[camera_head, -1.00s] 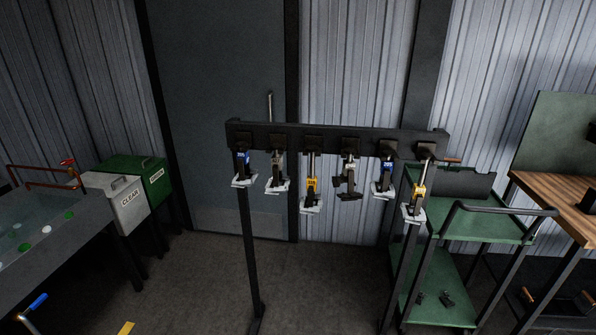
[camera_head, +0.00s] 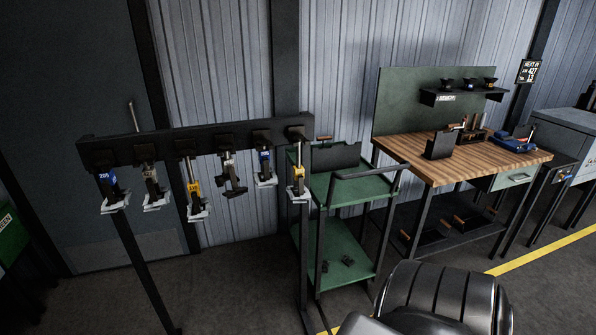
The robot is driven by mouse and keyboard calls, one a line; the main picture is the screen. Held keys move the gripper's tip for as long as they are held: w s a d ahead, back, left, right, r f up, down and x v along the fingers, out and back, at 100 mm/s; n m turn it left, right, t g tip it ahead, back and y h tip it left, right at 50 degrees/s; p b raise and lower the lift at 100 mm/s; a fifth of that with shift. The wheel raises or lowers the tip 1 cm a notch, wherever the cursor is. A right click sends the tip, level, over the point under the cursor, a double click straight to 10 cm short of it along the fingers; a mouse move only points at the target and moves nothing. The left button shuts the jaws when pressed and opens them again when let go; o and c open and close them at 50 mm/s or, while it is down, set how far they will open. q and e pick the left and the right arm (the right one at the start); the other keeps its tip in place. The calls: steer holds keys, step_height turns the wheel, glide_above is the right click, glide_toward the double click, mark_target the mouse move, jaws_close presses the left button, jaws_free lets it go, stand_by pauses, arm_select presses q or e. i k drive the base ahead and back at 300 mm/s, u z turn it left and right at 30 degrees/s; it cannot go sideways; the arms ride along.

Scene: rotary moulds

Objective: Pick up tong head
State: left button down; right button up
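Several tong heads hang in a row from a dark rack bar (camera_head: 200,141). From left they are a blue-tagged tong head (camera_head: 109,188), a plain grey one (camera_head: 153,188), a yellow one (camera_head: 194,188), a dark one (camera_head: 231,176), another blue one (camera_head: 264,170) and a yellow one (camera_head: 298,178) at the right end. Most have pale jaws at the bottom. Neither of my grippers shows. A dark rounded part at the bottom right appears to be mine.
A green two-shelf cart (camera_head: 345,187) stands right of the rack, with small dark parts (camera_head: 347,261) on its lower shelf. A wood-topped workbench (camera_head: 462,160) with a green back panel (camera_head: 437,103) stands farther right. A yellow floor line (camera_head: 545,248) crosses the open floor.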

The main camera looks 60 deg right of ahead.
mark_target(148, 173)
steer(key=u, duration=0.45)
steer(key=k, duration=1.15)
steer(key=u, duration=0.55)
steer(key=i, duration=2.2)
steer(key=z, duration=0.4)
steer(key=i, duration=1.65)
steer(key=z, duration=1.3)
steer(key=i, duration=0.95)
steer(key=z, duration=1.1)
